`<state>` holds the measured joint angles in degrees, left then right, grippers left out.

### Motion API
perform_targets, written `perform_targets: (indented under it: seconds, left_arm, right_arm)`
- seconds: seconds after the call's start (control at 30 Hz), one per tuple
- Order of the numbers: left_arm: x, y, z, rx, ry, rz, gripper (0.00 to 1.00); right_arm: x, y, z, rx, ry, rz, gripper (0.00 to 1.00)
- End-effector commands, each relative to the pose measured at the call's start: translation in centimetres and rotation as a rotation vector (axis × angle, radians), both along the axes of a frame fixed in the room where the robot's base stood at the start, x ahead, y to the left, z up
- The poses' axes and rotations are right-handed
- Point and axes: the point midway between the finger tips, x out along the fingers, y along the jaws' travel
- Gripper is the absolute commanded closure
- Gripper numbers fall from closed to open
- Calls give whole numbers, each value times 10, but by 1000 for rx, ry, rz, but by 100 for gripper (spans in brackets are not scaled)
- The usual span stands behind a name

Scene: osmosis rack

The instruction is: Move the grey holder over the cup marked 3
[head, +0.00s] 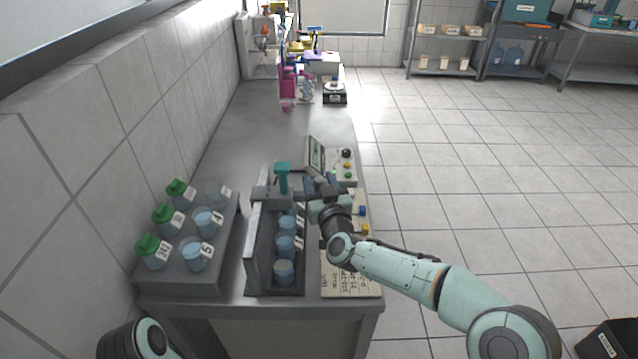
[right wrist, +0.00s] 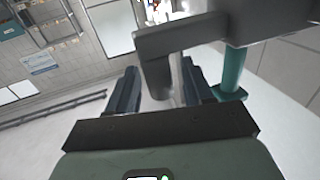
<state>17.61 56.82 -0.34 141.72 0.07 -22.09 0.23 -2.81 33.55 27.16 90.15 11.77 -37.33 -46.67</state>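The grey holder (head: 268,192) sits across the far end of the narrow grey rack (head: 256,250), with an upright teal piece (head: 282,178) on it. Cups of blue liquid stand in a row in the rack: a far one (head: 288,220), a middle one (head: 286,244) and a near one (head: 284,271). Their tags are too small to read surely. My right gripper (head: 307,186) is at the holder's right side. In the right wrist view its fingers (right wrist: 160,88) stand apart on either side of the holder's grey handle (right wrist: 157,72), with small gaps visible. My left gripper is out of view.
A stepped grey stand (head: 190,285) on the left holds cups and green-capped bottles (head: 152,250). A scale (head: 335,95) stands farther back.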

Motion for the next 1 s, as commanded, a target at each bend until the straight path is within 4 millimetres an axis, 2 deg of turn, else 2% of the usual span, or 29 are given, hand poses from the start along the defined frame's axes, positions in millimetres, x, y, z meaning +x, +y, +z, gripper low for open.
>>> perform_targets:
  seconds: [0.23,0.37,0.57,0.8,1.0]
  left_arm:
    - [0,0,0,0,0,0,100]
    - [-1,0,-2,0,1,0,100]
    - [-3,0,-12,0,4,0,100]
    - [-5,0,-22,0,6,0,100]
    - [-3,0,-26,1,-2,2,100]
  right_arm:
    - [-1,0,0,0,0,0,50]
    - [-7,-2,0,-1,0,0,50]
    - [-39,-10,-1,-4,-2,1,50]
    - [-90,-24,-1,-4,-2,-1,50]
    - [-119,-32,0,-2,-1,0,50]
